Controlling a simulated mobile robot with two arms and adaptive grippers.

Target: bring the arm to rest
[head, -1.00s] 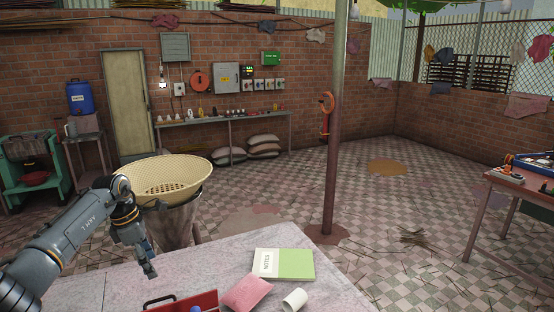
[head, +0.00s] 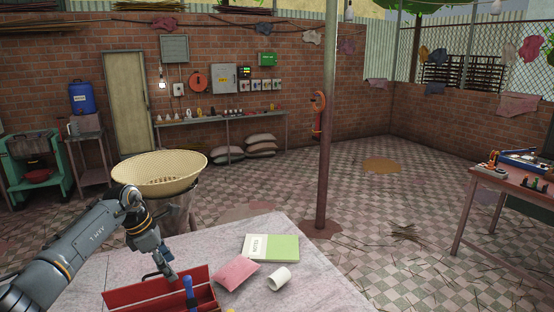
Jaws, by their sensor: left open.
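My left arm comes in from the left in the head view. Its gripper (head: 162,271) points down over the near left part of the stone-topped table (head: 320,268). It is open and I see nothing between its fingers. The gripper is at the far edge of a red toolbox (head: 128,297), close to its dark handle. I cannot tell whether they touch. My right gripper is not in view.
The red toolbox holds a blue-handled tool (head: 190,291). A pink pouch (head: 236,271), a white cup (head: 279,279) and a green-and-white notebook (head: 271,248) lie to its right. A woven basket (head: 160,172) stands beyond the table. A metal post (head: 324,150) rises behind it.

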